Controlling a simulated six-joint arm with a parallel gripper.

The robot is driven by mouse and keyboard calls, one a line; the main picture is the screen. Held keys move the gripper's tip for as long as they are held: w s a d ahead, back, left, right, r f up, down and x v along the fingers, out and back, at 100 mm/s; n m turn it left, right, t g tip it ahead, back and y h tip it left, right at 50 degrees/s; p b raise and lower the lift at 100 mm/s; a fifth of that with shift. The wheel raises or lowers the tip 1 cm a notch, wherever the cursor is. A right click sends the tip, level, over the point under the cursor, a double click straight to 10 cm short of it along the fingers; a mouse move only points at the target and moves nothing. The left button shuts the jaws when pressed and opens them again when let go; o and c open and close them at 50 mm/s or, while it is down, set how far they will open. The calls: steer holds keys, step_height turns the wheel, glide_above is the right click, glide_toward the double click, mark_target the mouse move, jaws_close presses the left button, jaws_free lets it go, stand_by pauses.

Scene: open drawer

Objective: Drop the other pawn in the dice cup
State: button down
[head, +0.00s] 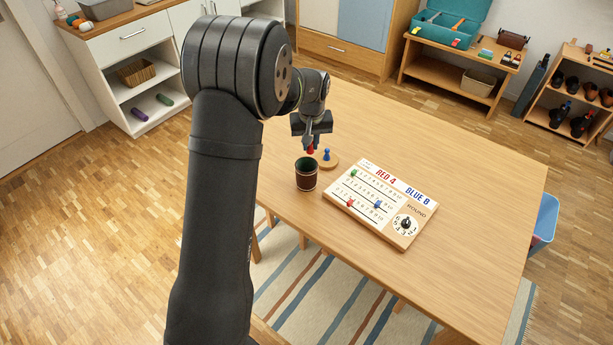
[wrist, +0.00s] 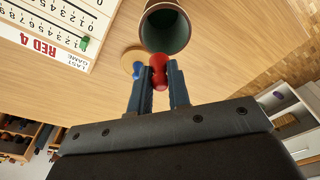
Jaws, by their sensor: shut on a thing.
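My gripper (wrist: 159,88) is shut on a red pawn (wrist: 159,66); the pawn also shows in the head view (head: 310,149). The dice cup (head: 306,178) is a dark brown cup with a green inside, standing upright on the table; in the wrist view its open mouth (wrist: 165,28) is just beyond the pawn. In the head view the pawn is above the table, near the cup's rim; whether it is over the opening I cannot tell. A blue pawn (head: 327,154) stands on a round wooden disc (head: 331,164) behind and right of the cup. The cup's bottom is hidden.
A scoreboard (head: 381,204) with RED 4, BLUE 8, small pegs and a round dial lies right of the cup. The wooden table (head: 470,190) is clear to the right. The cup stands near the table's left edge.

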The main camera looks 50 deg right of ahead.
steer(key=c, duration=1.3)
jaws_free()
steer(key=r, duration=0.5)
steer(key=s+a+r, duration=0.1)
steer(key=r, duration=1.1)
steer(key=shift+s+a+r, duration=0.15)
steer(key=shift+s+a, duration=0.1)
steer(key=f, duration=0.5)
steer(key=w+d+f, duration=0.1)
steer(key=f, duration=1.1)
steer(key=shift+w+d, duration=0.25)
steer(key=shift+d, duration=0.05)
steer(key=shift+r, duration=0.65)
